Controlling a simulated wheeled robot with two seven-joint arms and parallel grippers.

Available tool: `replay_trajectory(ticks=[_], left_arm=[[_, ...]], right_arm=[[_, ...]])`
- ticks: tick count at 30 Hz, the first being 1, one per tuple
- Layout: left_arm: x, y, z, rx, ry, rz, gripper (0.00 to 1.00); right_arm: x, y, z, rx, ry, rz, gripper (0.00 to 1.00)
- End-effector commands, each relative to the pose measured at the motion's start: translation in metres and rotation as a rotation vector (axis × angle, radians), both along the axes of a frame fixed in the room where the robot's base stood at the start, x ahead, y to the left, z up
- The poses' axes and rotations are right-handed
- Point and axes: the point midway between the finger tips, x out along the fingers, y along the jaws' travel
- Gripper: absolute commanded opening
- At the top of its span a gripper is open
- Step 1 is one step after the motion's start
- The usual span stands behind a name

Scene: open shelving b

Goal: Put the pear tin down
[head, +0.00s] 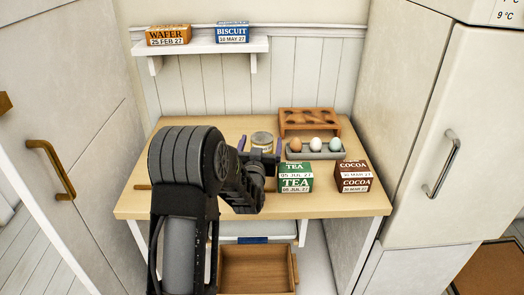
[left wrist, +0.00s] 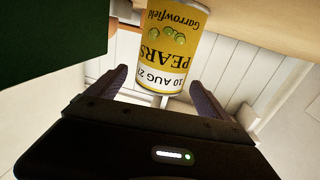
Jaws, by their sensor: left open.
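The pear tin (head: 262,138), with a yellow label and a pale metal lid, appears upright at the table in the head view, behind my left gripper. Its base is hidden there. In the left wrist view the tin (left wrist: 167,45) shows upside down, with "PEARS" and a date on its label. My left gripper (head: 261,152) is open. Its two fingers, also clear in the left wrist view (left wrist: 161,80), are spread to either side of the tin with gaps showing. My right gripper is not in view.
A wall shelf (head: 200,46) holds wafer and biscuit boxes. A wooden drawer (head: 258,268) is below.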

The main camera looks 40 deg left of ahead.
Motion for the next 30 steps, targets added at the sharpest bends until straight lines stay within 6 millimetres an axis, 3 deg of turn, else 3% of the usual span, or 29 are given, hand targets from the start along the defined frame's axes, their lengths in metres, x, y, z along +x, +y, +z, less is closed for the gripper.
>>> replay_trajectory(ticks=[12,30], left_arm=[[-0.0002,-0.0002,0.0001,0.0,0.0,0.0,0.89],[-0.0002,-0.0002,0.0002,0.0,0.0,0.0,0.39]], right_arm=[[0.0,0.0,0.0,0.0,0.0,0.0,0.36],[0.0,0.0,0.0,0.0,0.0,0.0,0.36]])
